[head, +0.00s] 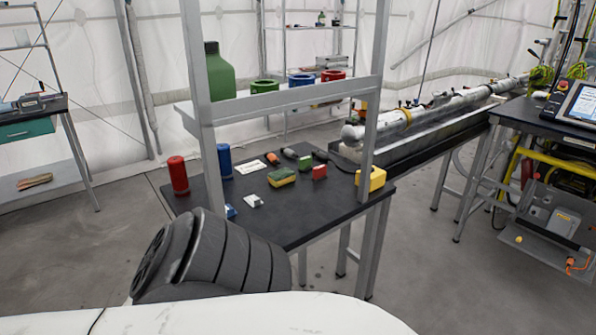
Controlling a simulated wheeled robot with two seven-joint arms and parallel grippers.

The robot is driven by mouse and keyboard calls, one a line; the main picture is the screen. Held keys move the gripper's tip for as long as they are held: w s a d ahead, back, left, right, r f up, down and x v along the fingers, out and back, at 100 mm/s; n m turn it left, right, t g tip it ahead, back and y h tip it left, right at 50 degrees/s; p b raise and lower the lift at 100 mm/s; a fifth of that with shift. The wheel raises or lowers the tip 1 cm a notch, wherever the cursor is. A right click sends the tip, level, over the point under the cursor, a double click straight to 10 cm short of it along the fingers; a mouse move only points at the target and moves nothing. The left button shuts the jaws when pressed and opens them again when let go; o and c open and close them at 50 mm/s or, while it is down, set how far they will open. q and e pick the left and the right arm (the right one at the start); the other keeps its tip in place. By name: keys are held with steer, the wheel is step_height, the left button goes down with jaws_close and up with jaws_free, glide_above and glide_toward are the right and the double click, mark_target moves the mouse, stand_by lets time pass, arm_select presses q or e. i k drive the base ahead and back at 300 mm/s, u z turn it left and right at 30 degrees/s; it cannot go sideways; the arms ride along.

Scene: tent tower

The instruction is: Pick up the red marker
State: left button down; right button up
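A red upright cylinder (179,177) stands at the left end of the dark table (310,214). It is the thing in view that best fits the red marker, though its details are too small to be sure. A similar blue cylinder (224,161) stands to its right, behind it. A small red block (319,172) lies farther right on the table. Neither of my grippers is in view. A dark ribbed part, likely of my own arm, rises in front of the table's left front corner and hides some of it.
A shelf (290,97) on grey posts spans above the table, carrying a green jug (220,72) and green, blue and red rings. A yellow-green sponge (281,177), a yellow block (371,179) and small tools lie on the table. A long metal pipe assembly (440,107) stands behind.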

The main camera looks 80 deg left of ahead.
mark_target(319, 173)
steer(key=u, duration=1.15)
steer(key=i, duration=3.4)
steer(key=z, duration=3.15)
